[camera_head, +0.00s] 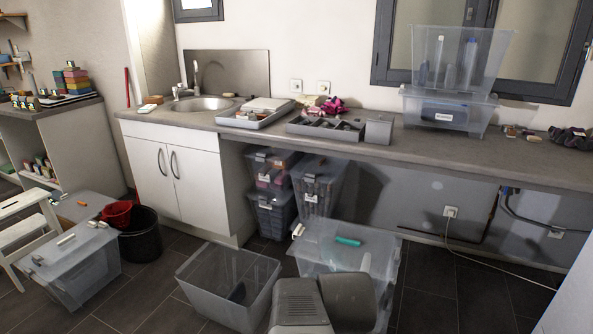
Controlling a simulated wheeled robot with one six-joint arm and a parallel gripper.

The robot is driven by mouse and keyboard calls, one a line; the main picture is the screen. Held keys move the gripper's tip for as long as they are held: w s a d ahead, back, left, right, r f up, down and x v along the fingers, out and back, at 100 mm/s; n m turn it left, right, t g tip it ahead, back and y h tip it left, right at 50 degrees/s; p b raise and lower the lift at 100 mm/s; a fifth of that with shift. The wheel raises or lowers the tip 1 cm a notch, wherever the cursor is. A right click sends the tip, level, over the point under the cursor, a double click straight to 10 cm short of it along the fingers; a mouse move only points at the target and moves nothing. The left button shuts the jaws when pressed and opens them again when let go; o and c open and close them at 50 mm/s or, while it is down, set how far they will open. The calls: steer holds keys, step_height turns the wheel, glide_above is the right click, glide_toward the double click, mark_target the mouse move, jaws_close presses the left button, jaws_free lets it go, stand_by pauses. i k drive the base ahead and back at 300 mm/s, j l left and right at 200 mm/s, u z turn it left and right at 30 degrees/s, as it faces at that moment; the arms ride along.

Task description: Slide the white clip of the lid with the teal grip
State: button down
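A clear plastic toploader box (310,258) stands on the floor at the lower middle. Its translucent lid (375,240) carries a teal grip (347,241) on top. A small white clip (298,231) sits at the lid's left edge. A second white piece (366,262) shows near the lid's front, partly behind grey rounded parts that look like my arm. These parts hide the front of the box. My gripper's fingers do not show, so its state and distance from the clip cannot be seen.
An open clear bin (230,285) stands left of the teal-grip box. Stacked boxes (318,185) are behind.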

mark_target(299, 229)
steer(key=i+u, duration=0.4)
steer(key=i, duration=0.65)
